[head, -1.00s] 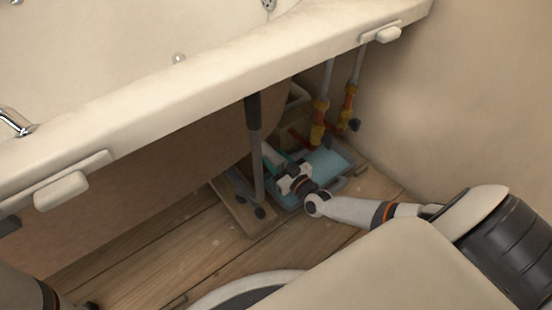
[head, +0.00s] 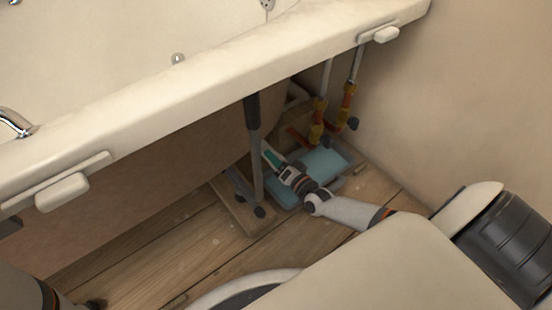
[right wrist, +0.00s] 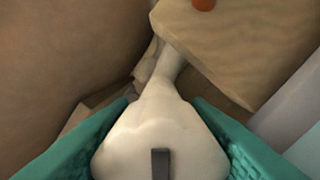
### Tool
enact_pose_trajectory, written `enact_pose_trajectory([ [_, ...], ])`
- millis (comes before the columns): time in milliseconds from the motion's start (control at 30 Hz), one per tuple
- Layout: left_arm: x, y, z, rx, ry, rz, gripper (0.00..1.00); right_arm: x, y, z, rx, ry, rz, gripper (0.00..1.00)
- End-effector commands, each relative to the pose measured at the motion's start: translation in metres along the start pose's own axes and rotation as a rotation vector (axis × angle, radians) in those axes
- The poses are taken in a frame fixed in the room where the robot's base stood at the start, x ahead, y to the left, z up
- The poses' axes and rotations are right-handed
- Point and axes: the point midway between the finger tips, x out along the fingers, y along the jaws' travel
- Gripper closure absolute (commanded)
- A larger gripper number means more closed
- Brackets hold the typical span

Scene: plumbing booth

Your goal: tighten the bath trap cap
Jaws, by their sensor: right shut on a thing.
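My right gripper (head: 271,156) reaches under the bath rim from the right, low near the floor. In the right wrist view its two teal fingers (right wrist: 160,125) stand on either side of a cream rounded part, which looks like the bath trap cap (right wrist: 150,140), and are shut on it. A dark grey bar shows on the near face of this part. A pale pipe (right wrist: 165,70) runs away behind it. In the head view the trap and cap are hidden behind the gripper and bath. My left gripper is out of view; only a bit of my left arm shows.
A light blue tray (head: 325,160) lies on the wooden floor under the gripper. A grey bath leg (head: 255,150) stands close to its left on a wooden board (head: 240,212). Supply pipes with brass valves (head: 318,130) rise behind. The bath rim (head: 220,85) overhangs.

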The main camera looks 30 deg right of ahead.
Motion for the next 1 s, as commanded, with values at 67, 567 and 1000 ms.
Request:
enact_pose_trajectory([
  [67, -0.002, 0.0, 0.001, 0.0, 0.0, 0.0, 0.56, 0.0, -0.002, -0.001, 0.072, 0.0, -0.001, 0.79],
  [567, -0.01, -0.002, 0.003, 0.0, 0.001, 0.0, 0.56, 0.0, -0.003, -0.001, 0.495, -0.001, 0.0, 0.79],
  [1000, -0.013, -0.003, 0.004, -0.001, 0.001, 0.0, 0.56, 0.0, -0.004, -0.001, 0.658, -0.001, -0.001, 0.79],
])
